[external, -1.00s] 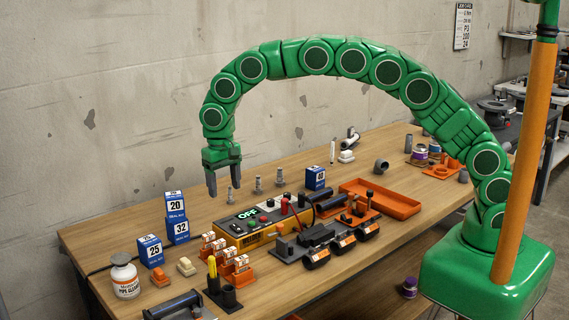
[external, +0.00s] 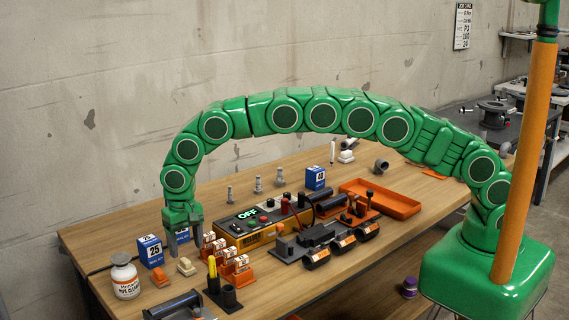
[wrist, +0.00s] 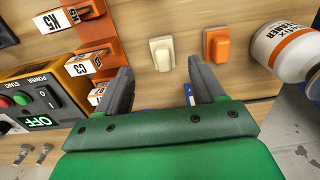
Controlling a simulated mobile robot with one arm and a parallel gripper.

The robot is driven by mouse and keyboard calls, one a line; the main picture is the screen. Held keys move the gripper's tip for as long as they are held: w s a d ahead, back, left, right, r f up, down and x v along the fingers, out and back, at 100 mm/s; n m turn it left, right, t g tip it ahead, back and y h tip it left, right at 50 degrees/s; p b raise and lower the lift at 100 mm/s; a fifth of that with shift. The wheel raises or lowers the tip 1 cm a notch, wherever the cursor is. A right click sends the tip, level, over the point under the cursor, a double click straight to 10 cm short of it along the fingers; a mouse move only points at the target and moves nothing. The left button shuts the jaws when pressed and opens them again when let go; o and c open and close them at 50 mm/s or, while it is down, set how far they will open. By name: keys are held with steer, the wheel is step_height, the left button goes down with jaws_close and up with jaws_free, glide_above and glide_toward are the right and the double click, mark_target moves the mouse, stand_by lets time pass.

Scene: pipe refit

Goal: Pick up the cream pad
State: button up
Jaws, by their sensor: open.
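The cream pad (external: 186,266) lies on the wooden bench beside an orange pad (external: 160,277). In the wrist view the cream pad (wrist: 162,53) lies ahead of my fingertips, near the middle, with the orange pad (wrist: 217,46) to its right. My gripper (external: 186,254) is open and empty, pointing down, just behind and above the cream pad. In the wrist view its two fingers (wrist: 158,78) are spread apart, and the cream pad shows in the space beyond them, not between them.
A blue box marked 25 (external: 151,251) and a white cleaner bottle (external: 125,277) stand left of the pads. Orange tagged holders (external: 222,255) stand close on the right, and the yellow OFF control box (external: 258,225) is behind them. A black-and-yellow tool stand (external: 226,293) is in front.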

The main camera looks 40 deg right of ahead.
mark_target(186, 261)
steer(key=shift+w+a+f, duration=0.1)
steer(key=shift+a+f, duration=0.05)
steer(key=shift+f, duration=1.35)
steer(key=shift+a+f, duration=0.1)
steer(key=shift+f, duration=1.35)
steer(key=c, duration=1.1)
steer(key=shift+r, duration=0.15)
